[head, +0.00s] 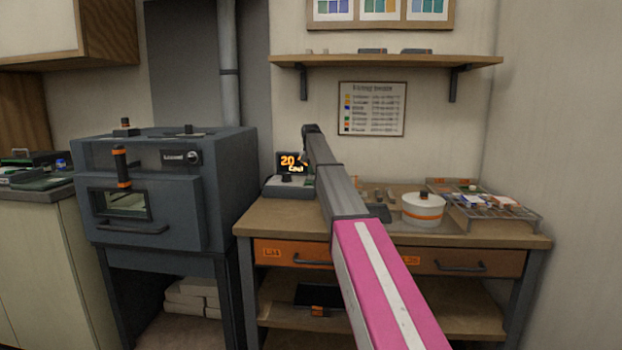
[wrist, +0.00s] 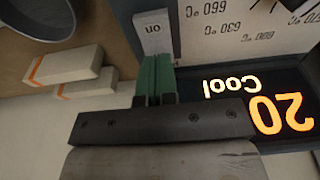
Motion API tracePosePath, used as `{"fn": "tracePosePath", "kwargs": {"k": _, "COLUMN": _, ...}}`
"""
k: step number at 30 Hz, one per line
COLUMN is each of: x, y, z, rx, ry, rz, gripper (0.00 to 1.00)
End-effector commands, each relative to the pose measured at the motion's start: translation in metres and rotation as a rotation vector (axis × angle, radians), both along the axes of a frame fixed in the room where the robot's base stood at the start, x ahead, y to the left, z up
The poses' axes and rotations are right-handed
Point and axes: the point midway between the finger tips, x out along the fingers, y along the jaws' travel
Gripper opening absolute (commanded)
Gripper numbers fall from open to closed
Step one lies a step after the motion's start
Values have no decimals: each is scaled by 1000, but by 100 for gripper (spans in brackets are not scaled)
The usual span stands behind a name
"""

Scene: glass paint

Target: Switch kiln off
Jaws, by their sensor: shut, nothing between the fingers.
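The grey kiln (head: 165,190) stands at the left in the head view, its door shut. The kiln controller (head: 290,188) sits on the bench, its lit display reading "20" and "Cool". In the wrist view the display (wrist: 262,105) appears upside down at the right. A pale switch plate (wrist: 154,32) marked "on", also upside down, is at the top. My gripper (wrist: 154,62) is shut and empty, its green fingertips together at the plate's near edge; I cannot tell whether they touch it. In the head view my arm hides part of the controller and the fingertips are unclear.
The wooden bench (head: 270,218) carries a white pot (head: 423,210) with an orange band and a rack (head: 490,212) at the right. A shelf (head: 385,61) hangs above. The wrist view shows pale blocks (wrist: 68,66) and a dark round container (wrist: 40,15) at the left.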

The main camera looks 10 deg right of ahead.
Motion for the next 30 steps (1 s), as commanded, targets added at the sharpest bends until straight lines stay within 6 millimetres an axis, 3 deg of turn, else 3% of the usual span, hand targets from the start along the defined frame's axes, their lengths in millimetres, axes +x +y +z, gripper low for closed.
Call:
{"fn": "tracePosePath", "kwargs": {"k": 24, "x": 1, "y": 0, "z": 58, "rx": 0, "ry": -1, "rz": 0, "gripper": 0}}
{"fn": "tracePosePath", "kwargs": {"k": 30, "x": 0, "y": 0, "z": 63, "rx": 0, "ry": 0, "rz": 0, "gripper": 0}}
